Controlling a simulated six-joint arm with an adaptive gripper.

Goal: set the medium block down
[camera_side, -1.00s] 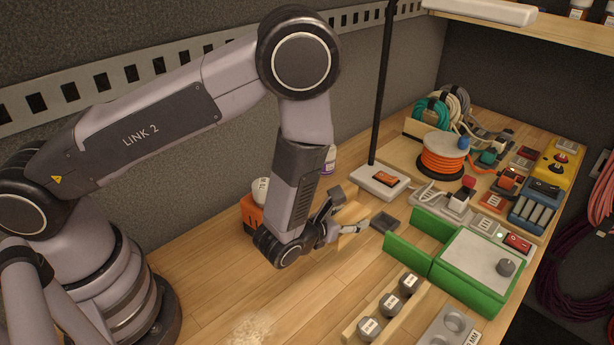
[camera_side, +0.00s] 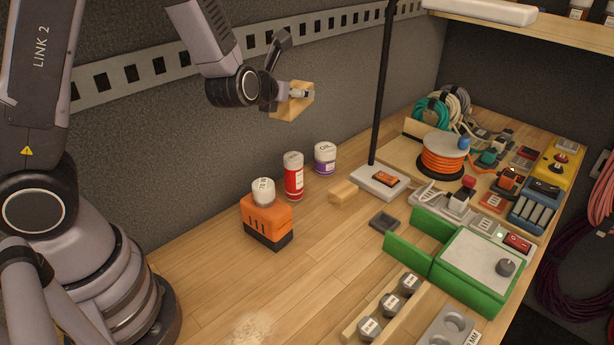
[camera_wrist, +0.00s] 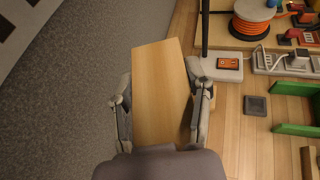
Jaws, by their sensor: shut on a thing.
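A plain wooden block (camera_side: 290,101) is held in my gripper (camera_side: 292,94), raised well above the bench and close to the back wall. In the wrist view the block (camera_wrist: 160,88) sits between both fingers of my gripper (camera_wrist: 160,103), with a finger against each side. A second, smaller-looking wooden block (camera_side: 343,192) lies on the bench beside the white base of the black pole. I cannot tell by label which one is the medium block.
An orange and black box (camera_side: 267,222) with a white-lidded jar on it, a red can (camera_side: 293,177) and a purple-labelled jar (camera_side: 325,158) stand near the wall. A small dark tray (camera_side: 384,222) lies before the green fixture (camera_side: 470,262).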

